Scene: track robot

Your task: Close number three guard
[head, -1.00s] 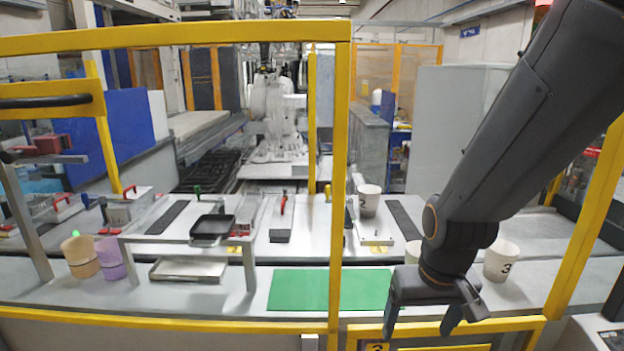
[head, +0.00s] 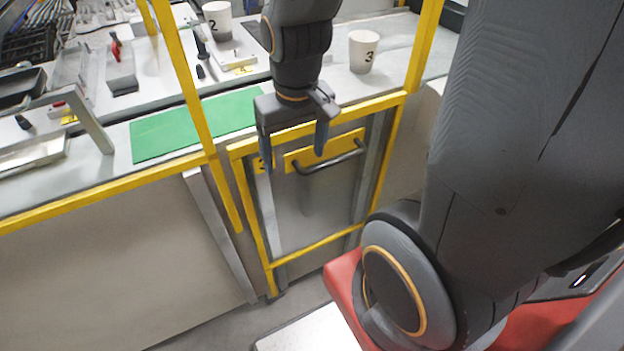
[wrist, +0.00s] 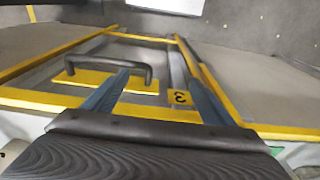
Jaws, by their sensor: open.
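The number three guard (head: 320,211) is a panel in a yellow frame below the counter edge. A yellow plate with a dark bar handle (head: 330,160) sits near its top. The number 3 tag (wrist: 181,98) is clear in the wrist view and partly hidden by a finger in the head view. The opening above the guard is clear. My gripper (head: 294,163) is open and empty, pointing down in front of the guard's top bar. The handle also shows in the wrist view (wrist: 110,68), near the left finger; I cannot tell whether they touch.
A white cup marked 3 (head: 363,51) and a cup marked 2 (head: 217,20) stand behind the fence. A green mat (head: 193,124) lies on the counter. A yellow post (head: 186,80) rises left of the guard. Grey floor (head: 225,325) shows in front.

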